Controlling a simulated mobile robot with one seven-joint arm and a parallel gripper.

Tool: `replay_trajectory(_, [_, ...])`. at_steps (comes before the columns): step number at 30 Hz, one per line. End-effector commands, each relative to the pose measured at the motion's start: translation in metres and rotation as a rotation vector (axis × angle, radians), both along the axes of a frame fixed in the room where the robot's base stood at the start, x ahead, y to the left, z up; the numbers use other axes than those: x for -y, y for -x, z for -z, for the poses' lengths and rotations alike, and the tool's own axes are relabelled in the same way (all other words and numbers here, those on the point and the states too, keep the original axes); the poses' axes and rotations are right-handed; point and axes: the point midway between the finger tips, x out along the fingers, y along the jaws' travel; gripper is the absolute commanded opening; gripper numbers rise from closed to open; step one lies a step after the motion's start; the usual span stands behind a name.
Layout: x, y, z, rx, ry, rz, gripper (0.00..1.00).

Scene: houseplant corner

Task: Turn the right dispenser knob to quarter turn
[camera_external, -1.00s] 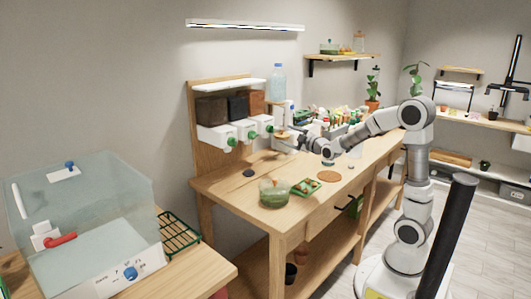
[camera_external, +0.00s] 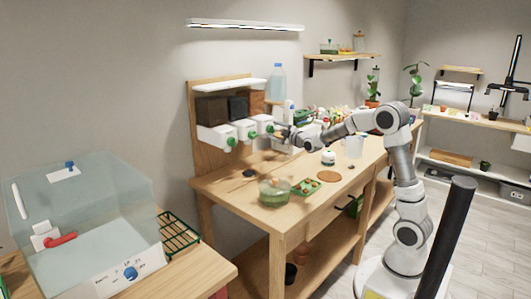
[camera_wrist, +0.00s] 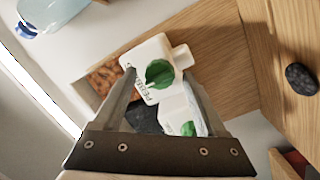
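The right dispenser is a white box with a green knob (camera_external: 270,128) on its front, on the wooden back panel. In the wrist view its green knob (camera_wrist: 159,73) has a raised grip bar and sits beside a printed label. My gripper (camera_external: 284,131) is at the front of this dispenser. In the wrist view my gripper (camera_wrist: 159,76) is open, with one fingertip on each side of the knob. I see gaps between fingers and knob; whether either touches is unclear. The neighbouring dispenser's green knob (camera_wrist: 188,129) shows lower, between the fingers.
Two more dispensers with green knobs (camera_external: 231,142) stand to the left. On the bench (camera_external: 225,191) are a dark stone (camera_external: 249,173), a glass bowl (camera_external: 273,190), a green tray (camera_external: 306,186) and a clear beaker (camera_external: 353,148).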

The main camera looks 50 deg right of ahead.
Motion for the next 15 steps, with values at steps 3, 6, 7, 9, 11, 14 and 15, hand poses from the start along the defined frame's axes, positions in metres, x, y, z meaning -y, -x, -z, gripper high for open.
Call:
replay_trajectory(3, [-0.0001,0.0002,-0.0001,0.000,0.000,0.000,0.50])
replay_trajectory(6, [-0.0001,0.0002,-0.0001,0.000,0.000,0.000,0.32])
replay_trajectory(7, [-0.0001,0.0002,-0.0001,0.000,0.000,0.000,0.27])
replay_trajectory(9, [-0.0001,0.0002,-0.0001,0.000,0.000,0.000,0.14])
replay_trajectory(11, [-0.0001,0.0003,-0.0001,0.000,0.000,0.000,0.03])
replay_trajectory(14, [-0.0001,0.0003,-0.0001,0.000,0.000,0.000,0.00])
replay_trajectory(15, [0.0000,0.0003,0.0000,0.000,-0.001,0.000,0.00])
